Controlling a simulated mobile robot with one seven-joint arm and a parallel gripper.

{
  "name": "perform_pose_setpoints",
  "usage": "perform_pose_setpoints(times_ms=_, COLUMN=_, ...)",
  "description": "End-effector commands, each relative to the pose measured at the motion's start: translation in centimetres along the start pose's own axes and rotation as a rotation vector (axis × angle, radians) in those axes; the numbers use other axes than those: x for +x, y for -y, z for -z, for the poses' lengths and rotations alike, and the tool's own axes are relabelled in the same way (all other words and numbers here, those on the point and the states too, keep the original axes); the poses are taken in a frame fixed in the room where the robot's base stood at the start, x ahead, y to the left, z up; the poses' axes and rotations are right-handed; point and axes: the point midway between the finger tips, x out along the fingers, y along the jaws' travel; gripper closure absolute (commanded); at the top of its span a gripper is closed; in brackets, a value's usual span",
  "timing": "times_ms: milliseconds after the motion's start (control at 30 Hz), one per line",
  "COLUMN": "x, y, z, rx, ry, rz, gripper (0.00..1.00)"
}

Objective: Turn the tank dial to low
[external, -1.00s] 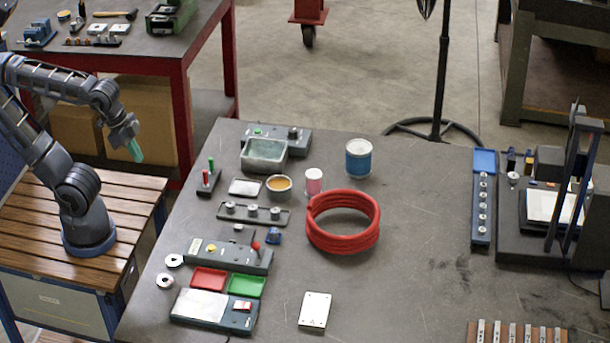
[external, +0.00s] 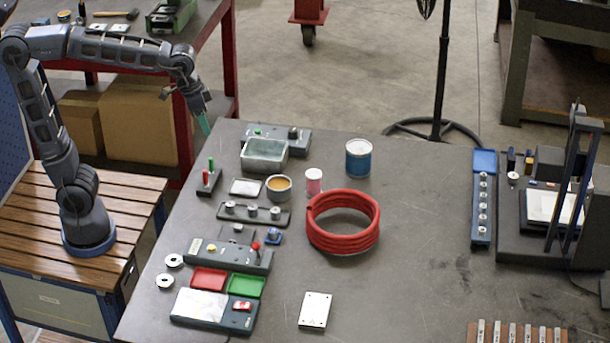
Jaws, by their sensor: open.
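The grey metal tank (external: 264,154) stands at the back left of the table, open at the top. Behind it is a dark control box with a green button (external: 258,132) at left and a black dial (external: 293,133) at right. The dial's setting is too small to read. My gripper (external: 204,124), with teal fingers, is open and empty. It hangs pointing down, left of the tank and control box, near the table's back left corner and apart from both.
A red-and-green peg stand (external: 209,177), a bowl of amber stuff (external: 279,187), a pink-and-white jar (external: 314,181) and a blue tin (external: 358,158) stand around the tank. A red coil (external: 343,222) lies nearer the middle.

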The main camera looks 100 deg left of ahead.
Motion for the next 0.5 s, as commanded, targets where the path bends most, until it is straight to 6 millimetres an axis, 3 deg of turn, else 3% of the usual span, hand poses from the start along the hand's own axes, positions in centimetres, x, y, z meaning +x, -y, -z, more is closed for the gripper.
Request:
perform_pose_setpoints(times_ms=100, x=1.1, y=1.4, z=3.8, rx=-0.075, ry=0.026, rz=0.016, gripper=0.48)
perform_pose_setpoints(times_ms=500, x=6.1, y=8.3, z=15.2, rx=-0.320, ry=0.097, rz=0.064, gripper=0.48)
